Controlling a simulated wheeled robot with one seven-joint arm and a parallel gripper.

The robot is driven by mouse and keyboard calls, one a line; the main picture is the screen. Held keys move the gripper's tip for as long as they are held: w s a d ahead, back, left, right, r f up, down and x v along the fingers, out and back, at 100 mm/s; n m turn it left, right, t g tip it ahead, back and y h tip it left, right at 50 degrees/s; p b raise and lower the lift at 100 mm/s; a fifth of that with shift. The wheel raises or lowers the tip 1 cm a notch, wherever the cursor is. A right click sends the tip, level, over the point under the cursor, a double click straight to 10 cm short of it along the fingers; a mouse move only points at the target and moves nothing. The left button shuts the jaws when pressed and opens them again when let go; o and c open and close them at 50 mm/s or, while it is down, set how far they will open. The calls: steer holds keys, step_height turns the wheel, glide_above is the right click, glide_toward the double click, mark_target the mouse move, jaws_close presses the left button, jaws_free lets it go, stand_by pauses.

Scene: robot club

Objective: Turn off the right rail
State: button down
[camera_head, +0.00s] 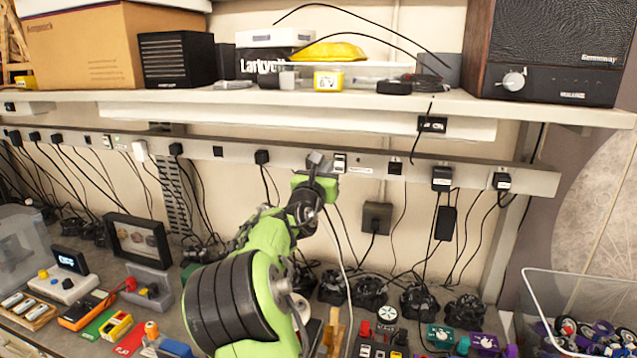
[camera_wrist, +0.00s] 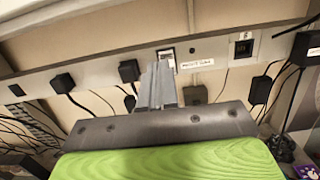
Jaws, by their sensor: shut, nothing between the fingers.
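The right rail (camera_head: 415,174) is a grey power strip along the wall under the shelf, with sockets and black plugs. A small pale-framed switch (camera_head: 340,163) sits on it, with a white label (camera_head: 360,170) to its right. In the wrist view the switch (camera_wrist: 167,58) shows just beyond the fingertips. Its lower part is hidden by the fingers, and its position is too small to read. My gripper (camera_head: 319,160) is shut and empty, just left of the switch in the head view. In the wrist view its fingers (camera_wrist: 158,72) point at the switch; I cannot tell whether they touch it.
A black plug (camera_head: 262,157) sits left of my gripper, and black adapters (camera_head: 442,179) are plugged in at right. Cables hang below the rail. The shelf (camera_head: 390,101) overhangs above. The bench below is crowded with devices, and a clear bin (camera_head: 575,300) stands at right.

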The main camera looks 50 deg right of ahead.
steer(key=shift+r+b+v, duration=0.15)
steer(key=shift+r+v, duration=0.05)
steer(key=shift+v, duration=0.65)
steer(key=shift+r+b+v, duration=0.15)
steer(key=shift+v, duration=0.65)
steer(key=shift+r+b+v, duration=0.15)
steer(key=shift+r+v, duration=0.05)
steer(key=shift+v, duration=0.65)
